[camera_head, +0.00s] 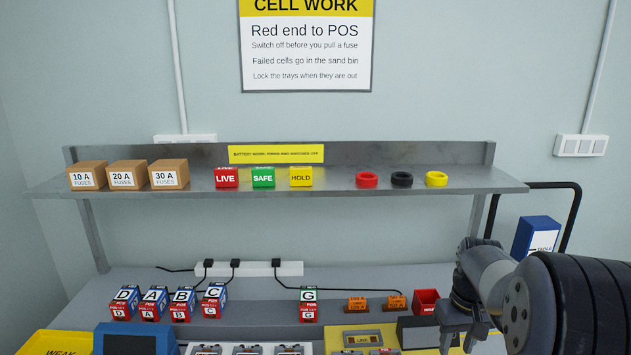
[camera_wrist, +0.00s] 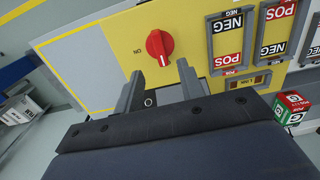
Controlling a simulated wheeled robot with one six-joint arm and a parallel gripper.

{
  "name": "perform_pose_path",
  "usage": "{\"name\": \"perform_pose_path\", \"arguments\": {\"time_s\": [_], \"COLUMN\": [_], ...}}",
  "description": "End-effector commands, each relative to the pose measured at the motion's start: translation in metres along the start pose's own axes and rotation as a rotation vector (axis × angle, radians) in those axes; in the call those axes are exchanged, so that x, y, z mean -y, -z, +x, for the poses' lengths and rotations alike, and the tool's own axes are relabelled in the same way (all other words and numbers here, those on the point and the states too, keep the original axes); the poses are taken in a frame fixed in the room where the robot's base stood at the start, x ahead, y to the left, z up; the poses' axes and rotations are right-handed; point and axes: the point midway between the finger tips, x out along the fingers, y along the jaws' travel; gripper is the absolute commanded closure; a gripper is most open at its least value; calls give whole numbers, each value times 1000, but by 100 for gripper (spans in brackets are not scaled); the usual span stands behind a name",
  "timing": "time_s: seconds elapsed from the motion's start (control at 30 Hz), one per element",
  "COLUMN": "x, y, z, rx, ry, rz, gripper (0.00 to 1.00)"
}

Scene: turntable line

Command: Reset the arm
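My arm reaches in from the right of the head view, with my gripper (camera_head: 461,340) pointing down over the right part of the bench. In the wrist view my gripper (camera_wrist: 160,78) has its two fingers apart, with nothing between them. A red rotary knob (camera_wrist: 158,47) on a yellow panel (camera_wrist: 110,55) lies just beyond the fingertips. An "ON" mark is printed to the left of the knob. The fingers look apart from the knob, though the exact distance is hard to judge.
Cell slots marked NEG and POS (camera_wrist: 226,38) line the panel. A green-and-red cell (camera_wrist: 291,107) stands at right. On the bench are several lettered cells (camera_head: 154,303), orange fuses (camera_head: 357,303) and a red bin (camera_head: 426,301). A metal shelf (camera_head: 335,180) spans above.

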Motion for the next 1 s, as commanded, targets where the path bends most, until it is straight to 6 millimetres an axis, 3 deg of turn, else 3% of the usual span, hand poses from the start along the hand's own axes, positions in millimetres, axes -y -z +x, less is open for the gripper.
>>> {"name": "perform_pose_path", "arguments": {"time_s": [0.4,1.0], "x": [0,0], "y": [-1,0], "z": [85,84], "rx": [4,-2], "ry": [2,0], "rz": [1,481], "gripper": [63,63]}}
